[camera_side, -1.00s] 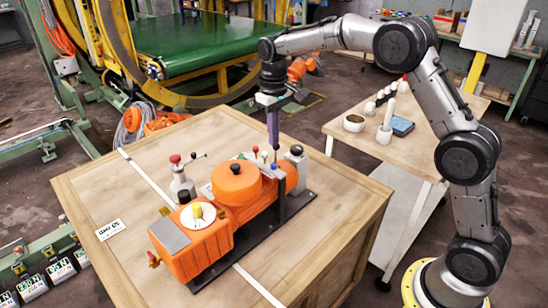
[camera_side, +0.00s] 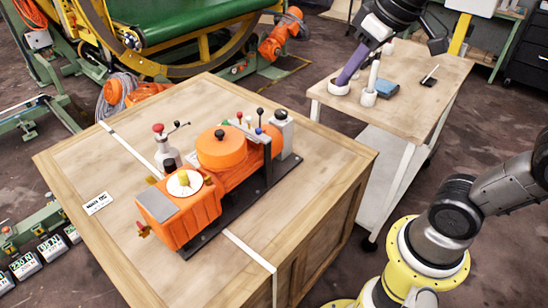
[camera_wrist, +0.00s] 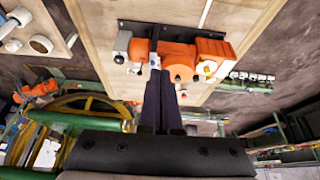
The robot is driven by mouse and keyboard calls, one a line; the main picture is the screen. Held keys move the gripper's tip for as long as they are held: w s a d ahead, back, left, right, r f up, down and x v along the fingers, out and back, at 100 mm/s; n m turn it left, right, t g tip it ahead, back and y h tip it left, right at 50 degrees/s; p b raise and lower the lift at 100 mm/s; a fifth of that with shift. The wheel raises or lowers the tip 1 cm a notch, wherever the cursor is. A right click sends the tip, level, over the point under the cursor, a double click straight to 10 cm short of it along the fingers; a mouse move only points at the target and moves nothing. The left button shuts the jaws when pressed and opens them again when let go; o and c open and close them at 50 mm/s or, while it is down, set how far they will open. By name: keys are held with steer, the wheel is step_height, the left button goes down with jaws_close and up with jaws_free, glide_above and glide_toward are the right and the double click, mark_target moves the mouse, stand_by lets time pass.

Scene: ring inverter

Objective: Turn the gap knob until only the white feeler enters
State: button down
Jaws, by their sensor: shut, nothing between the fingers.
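The orange ring machine (camera_side: 222,150) stands on the wooden crate top. On its near left part is a white dial with a yellow knob (camera_side: 184,180); I cannot tell for sure that this is the gap knob. Small levers with coloured tips stand at its far end, among them a white tip (camera_side: 248,119) and a blue tip (camera_side: 258,131). I cannot see whether any feeler enters a gap. My gripper (camera_side: 342,80) is shut and empty, away from the machine over the side cart. In the wrist view its fingers (camera_wrist: 160,85) overlap the machine (camera_wrist: 178,52).
A silver bottle-like piece with a red top (camera_side: 158,129) stands beside the machine. The crate's front right (camera_side: 325,170) is clear.

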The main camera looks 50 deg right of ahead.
steer(key=s+f, duration=0.9)
steer(key=shift+s+t, duration=0.3)
steer(key=shift+s, duration=0.05)
steer(key=shift+a, duration=0.1)
stand_by(0.4)
